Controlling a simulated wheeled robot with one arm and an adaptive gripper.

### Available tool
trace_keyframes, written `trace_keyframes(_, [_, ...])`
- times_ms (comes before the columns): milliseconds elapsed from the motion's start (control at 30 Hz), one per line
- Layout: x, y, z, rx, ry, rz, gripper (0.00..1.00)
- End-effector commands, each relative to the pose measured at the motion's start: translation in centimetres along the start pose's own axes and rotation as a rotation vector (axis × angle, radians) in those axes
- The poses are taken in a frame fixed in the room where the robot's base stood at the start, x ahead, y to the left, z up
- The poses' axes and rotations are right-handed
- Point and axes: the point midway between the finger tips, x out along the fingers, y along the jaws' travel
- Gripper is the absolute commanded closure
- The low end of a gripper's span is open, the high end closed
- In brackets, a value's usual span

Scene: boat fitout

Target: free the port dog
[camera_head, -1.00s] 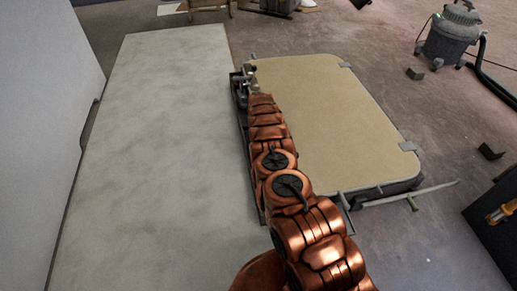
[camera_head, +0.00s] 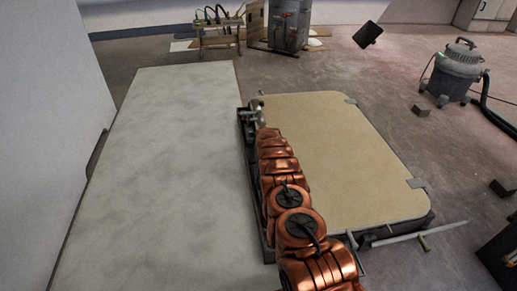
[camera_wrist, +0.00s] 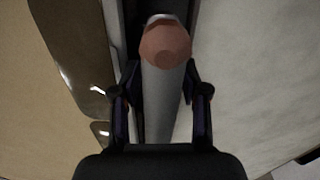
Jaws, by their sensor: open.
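A hatch lid (camera_head: 330,160) with a beige panel and a pale rim lies low on the right of the head view. My gripper (camera_head: 249,113) is at the lid's far left corner, mostly hidden by my arm. In the wrist view my open gripper (camera_wrist: 160,78) has one finger on each side of a grey bar (camera_wrist: 165,105) with a reddish faceted end (camera_wrist: 165,45). The bar lies between the fingers; I cannot tell whether they touch it. It may be the port dog, but its mounting is hidden.
A long pale panel (camera_head: 160,150) lies left of the lid. A rod (camera_head: 420,234) sticks out at the lid's near right corner. A shop vacuum (camera_head: 455,73) stands at right on the floor. A bench (camera_head: 218,30) is at the back.

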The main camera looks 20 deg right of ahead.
Motion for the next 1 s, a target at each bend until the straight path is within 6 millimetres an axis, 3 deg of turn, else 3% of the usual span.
trace_keyframes(1000, [0.47, 0.0, -0.05, -0.895, 0.002, 0.0, 0.54])
